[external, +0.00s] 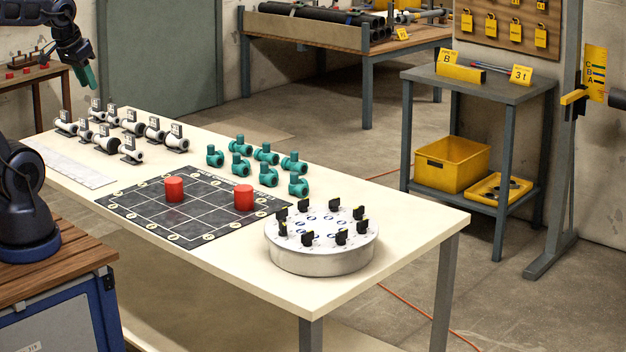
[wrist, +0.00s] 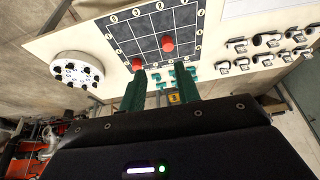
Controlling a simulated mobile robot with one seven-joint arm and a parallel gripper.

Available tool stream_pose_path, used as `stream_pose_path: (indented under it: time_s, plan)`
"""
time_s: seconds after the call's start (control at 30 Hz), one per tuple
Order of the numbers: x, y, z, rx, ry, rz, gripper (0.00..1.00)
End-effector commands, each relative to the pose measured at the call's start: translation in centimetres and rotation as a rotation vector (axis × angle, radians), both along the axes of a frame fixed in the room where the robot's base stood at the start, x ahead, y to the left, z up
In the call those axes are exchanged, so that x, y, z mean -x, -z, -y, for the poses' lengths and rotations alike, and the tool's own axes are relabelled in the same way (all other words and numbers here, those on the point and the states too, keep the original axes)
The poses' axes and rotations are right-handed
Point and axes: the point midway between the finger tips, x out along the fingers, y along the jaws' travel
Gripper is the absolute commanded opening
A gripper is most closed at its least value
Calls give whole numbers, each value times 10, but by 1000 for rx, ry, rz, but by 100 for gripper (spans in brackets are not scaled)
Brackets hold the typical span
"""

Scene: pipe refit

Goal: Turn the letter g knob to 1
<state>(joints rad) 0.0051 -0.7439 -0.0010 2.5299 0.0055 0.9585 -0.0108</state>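The round silver drum (external: 322,262) stands at the near right end of the white table. Several black knobs (external: 308,239) with yellow marks ring its white top. The letters and numbers are too small to read, so I cannot tell which knob is g or where it points. The drum also shows at the left in the wrist view (wrist: 62,57). My gripper (external: 90,80) is up at the far left in the external view, well away from the drum. In the wrist view its two green fingers (wrist: 160,70) are apart with nothing held between them.
A black grid board (external: 205,207) with two red cylinders (external: 174,189) lies left of the drum. Several teal valves (external: 240,167) and white pipe fittings (external: 132,124) stand along the table. The table's right corner is clear. A grey shelf (external: 480,82) stands beyond.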

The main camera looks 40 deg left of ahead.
Motion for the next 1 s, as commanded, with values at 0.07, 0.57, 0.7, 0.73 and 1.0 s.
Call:
stream_pose_path:
  time_s: [0.07, 0.57, 0.7, 0.73, 1.0]
  plan:
    - [-10, -3, 3, -9, 1, -12, 33]
    - [-119, -12, 62, -82, -9, -113, 33]
    - [-151, -6, 86, -96, -5, -138, 33]
    - [-158, -5, 91, -99, -5, -144, 33]
    - [-215, 17, 144, -111, 5, -188, 33]
